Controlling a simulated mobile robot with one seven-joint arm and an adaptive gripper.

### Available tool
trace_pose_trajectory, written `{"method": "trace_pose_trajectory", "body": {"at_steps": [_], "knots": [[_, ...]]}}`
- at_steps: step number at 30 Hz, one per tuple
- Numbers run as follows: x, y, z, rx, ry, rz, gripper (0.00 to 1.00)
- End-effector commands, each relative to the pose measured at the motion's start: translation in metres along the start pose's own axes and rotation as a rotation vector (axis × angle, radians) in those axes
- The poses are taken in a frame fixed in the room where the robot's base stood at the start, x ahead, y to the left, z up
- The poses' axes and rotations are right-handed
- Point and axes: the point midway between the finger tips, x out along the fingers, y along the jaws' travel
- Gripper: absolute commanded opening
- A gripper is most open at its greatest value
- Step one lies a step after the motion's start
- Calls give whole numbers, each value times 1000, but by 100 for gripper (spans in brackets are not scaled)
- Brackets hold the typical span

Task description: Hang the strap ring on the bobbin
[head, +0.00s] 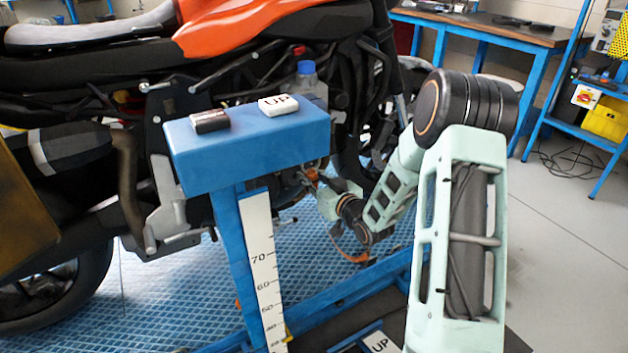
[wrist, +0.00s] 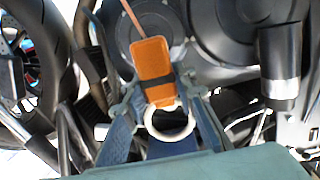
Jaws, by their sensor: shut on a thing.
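My gripper (wrist: 163,97) is shut on the strap ring's orange tab, which has a dark band across it. The pale strap ring (wrist: 168,124) shows between the fingers, below the orange tab (wrist: 152,58) in the wrist view. A thin orange strap runs from the tab to the top edge. In the head view my gripper (head: 314,183) is low beside the motorcycle, behind the blue stand, with some orange at its tip. I cannot make out the bobbin for sure in either view.
The motorcycle (head: 225,27) fills the back. Dark round engine covers (wrist: 225,30) and a dark-and-silver cylinder (wrist: 279,65) are close to my gripper.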

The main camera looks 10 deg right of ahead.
Motion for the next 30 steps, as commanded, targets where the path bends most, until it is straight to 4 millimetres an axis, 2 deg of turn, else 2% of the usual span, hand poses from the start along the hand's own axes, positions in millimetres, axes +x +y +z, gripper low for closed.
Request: {"method": "trace_pose_trajectory", "body": {"at_steps": [23,30], "knots": [[47,-1,-4,0,0,-1,0],[60,0,2,1,1,0,0]]}}
